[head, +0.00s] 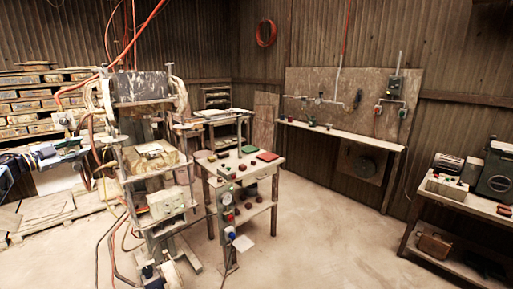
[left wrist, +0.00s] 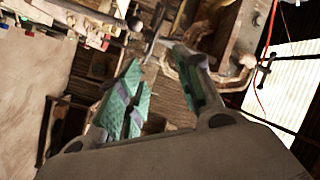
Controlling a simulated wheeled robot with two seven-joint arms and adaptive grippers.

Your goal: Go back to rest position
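My left gripper (left wrist: 163,82) shows in the left wrist view. Its two fingers with green pads stand apart and nothing is between them. I cannot make it out clearly in the head view. My right gripper is in neither view. The tile press (head: 140,155) stands at the left of the head view, with a dark upper block (head: 141,86) and hoses around it. A small work table (head: 238,172) is beside it, bearing a green tile (head: 249,149) and a red tile (head: 267,157).
A wall bench (head: 345,134) with pipes and valves stands at the back. A table (head: 455,196) with grey machines is at the right. Shelves (head: 30,105) with stacked items are at the far left. Hoses (head: 113,240) hang beside the press. The floor (head: 320,235) at centre right is clear.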

